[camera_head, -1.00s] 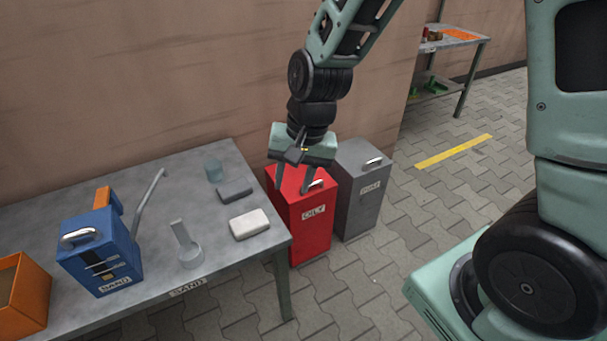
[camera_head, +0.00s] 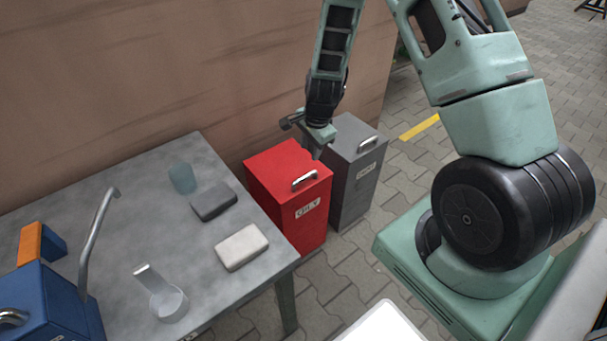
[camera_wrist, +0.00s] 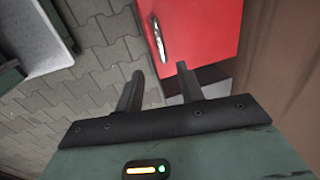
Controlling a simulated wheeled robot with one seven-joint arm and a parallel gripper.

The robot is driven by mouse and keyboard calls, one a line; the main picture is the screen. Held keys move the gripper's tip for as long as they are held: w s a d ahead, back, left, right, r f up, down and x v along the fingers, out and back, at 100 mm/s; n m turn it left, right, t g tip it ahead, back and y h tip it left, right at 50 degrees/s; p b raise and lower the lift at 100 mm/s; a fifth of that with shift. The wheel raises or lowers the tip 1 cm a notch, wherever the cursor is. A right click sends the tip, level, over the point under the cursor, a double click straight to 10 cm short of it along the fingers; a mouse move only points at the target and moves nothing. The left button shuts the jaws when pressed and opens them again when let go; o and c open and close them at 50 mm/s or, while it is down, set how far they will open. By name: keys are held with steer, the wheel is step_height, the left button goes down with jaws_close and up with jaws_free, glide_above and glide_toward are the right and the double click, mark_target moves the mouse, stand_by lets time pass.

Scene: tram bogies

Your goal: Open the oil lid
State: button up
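The red bin labelled "OILY" (camera_head: 290,205) stands on the floor beside the table, its flat lid (camera_head: 283,170) down. A silver handle (camera_head: 304,180) is on the lid near its front edge. My gripper (camera_head: 317,155) is at the right side of the red bin, near the gap to the grey bin; its fingers are partly hidden in the head view. In the wrist view, my gripper (camera_wrist: 158,72) has its two fingers apart with nothing between them. The handle (camera_wrist: 159,42) lies just beyond the fingertips, and I see no contact.
A grey bin (camera_head: 350,185) with its own handle stands close on the right. The table (camera_head: 150,215) at left bears a dark block (camera_head: 214,201), a white block (camera_head: 241,247), a glass cup (camera_head: 182,179), a clear scoop-like item (camera_head: 168,302) and a blue box (camera_head: 40,305). A wall is behind.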

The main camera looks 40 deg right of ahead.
mark_target(304, 177)
steer(key=f, duration=0.4)
steer(key=w+f+b, duration=0.1)
steer(key=f, duration=0.3)
steer(key=w+f, duration=0.1)
steer(key=f, duration=0.4)
steer(key=shift+w+a+b, duration=0.1)
steer(key=shift+w+b, duration=0.15)
steer(key=shift+b, duration=0.15)
jaws_close()
